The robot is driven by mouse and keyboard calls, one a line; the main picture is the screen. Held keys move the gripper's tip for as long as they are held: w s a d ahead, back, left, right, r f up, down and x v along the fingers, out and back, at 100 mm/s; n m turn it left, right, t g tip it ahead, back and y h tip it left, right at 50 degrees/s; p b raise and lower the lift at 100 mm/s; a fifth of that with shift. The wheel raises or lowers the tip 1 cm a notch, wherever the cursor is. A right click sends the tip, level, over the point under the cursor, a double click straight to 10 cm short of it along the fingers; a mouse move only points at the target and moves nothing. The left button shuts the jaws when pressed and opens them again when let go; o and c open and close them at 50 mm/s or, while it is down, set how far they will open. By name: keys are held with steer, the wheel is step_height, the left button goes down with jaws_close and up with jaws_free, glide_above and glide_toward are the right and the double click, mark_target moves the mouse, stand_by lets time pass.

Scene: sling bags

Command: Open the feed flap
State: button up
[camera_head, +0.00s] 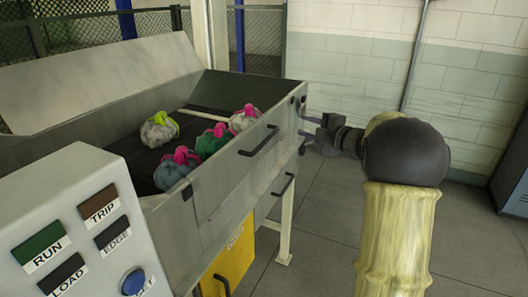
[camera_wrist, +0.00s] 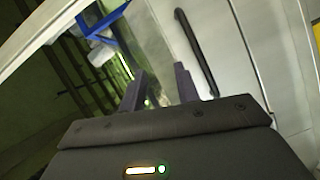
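A grey metal trough (camera_head: 210,190) fills the middle of the head view. Its side panel has an upper black bar handle (camera_head: 262,140) and a lower black handle (camera_head: 284,185). No label marks the feed flap; I cannot tell for certain which panel it is. My gripper (camera_head: 312,134) is at the panel's right end, to the right of the upper handle. In the wrist view my gripper (camera_wrist: 160,84) has its two fingers spread with nothing between them. A black bar handle (camera_wrist: 197,50) lies beside the right finger, apparently not between the fingers.
Several bundled bags, including a green one (camera_head: 212,136), lie in the trough. A control box (camera_head: 80,235) with labelled buttons stands at the front left. A yellow bin (camera_head: 232,262) is under the trough. The floor (camera_head: 325,215) right of the trough is clear; a dark cabinet (camera_head: 512,175) stands at far right.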

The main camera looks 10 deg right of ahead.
mark_target(264, 141)
steer(key=s+f+n+g+y, duration=0.1)
steer(key=n, duration=0.1)
steer(key=s+d+f+n+g+y+b, duration=0.1)
steer(key=n+g, duration=0.1)
steer(key=n, duration=0.1)
steer(key=s+f+n+g+y, duration=0.1)
steer(key=f+n+g+y, duration=0.1)
steer(key=shift+s+d+n+b, duration=0.35)
steer(key=shift+s+n, duration=0.05)
steer(key=shift+w+a, duration=0.1)
steer(key=p+x, duration=0.3)
steer(key=x, duration=1.4)
steer(key=shift+a+p, duration=0.25)
steer(key=shift+p, duration=0.15)
steer(key=shift+f, duration=0.1)
jaws_close()
